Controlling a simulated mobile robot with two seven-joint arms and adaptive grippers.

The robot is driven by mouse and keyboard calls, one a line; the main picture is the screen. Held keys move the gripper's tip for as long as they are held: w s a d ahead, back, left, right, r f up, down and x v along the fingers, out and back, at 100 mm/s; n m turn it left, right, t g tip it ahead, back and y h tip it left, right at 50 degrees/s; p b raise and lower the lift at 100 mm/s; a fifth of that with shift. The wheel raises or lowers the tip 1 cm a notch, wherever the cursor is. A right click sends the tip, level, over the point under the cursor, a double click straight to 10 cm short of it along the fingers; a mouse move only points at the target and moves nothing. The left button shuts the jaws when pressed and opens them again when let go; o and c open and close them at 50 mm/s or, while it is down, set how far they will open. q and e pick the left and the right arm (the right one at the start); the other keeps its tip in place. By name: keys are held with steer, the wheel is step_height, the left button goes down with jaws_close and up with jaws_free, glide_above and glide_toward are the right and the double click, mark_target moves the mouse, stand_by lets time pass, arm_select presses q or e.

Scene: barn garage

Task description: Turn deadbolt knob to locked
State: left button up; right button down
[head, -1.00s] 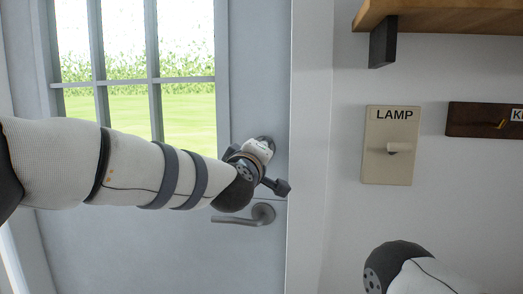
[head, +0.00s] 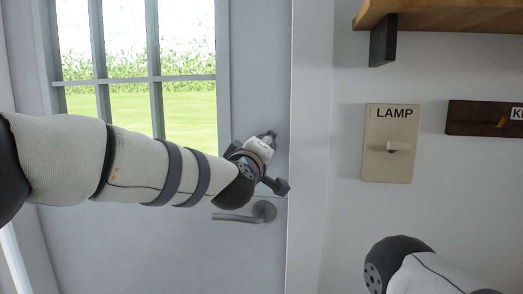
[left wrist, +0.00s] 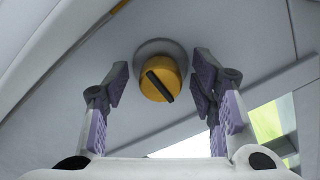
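The deadbolt knob (left wrist: 160,79) shows in the left wrist view as a round yellow knob with a dark diagonal bar, on a grey round plate on the door. My left gripper (left wrist: 160,88) is open, with one purple-padded finger on each side of the knob and a visible gap to each. In the head view my left gripper (head: 268,140) is at the deadbolt above the door handle, and the knob is hidden there behind the gripper and wrist. My right arm shows at the lower right of the head view, but its gripper is out of frame.
The grey door (head: 150,240) has a window and a lever handle (head: 262,212) just below my left wrist. A lamp switch plate (head: 388,165), a dark key rack (head: 480,118) and a wooden shelf (head: 440,18) are on the wall at the right.

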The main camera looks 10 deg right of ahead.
arm_select(q)
steer(key=v, duration=1.2)
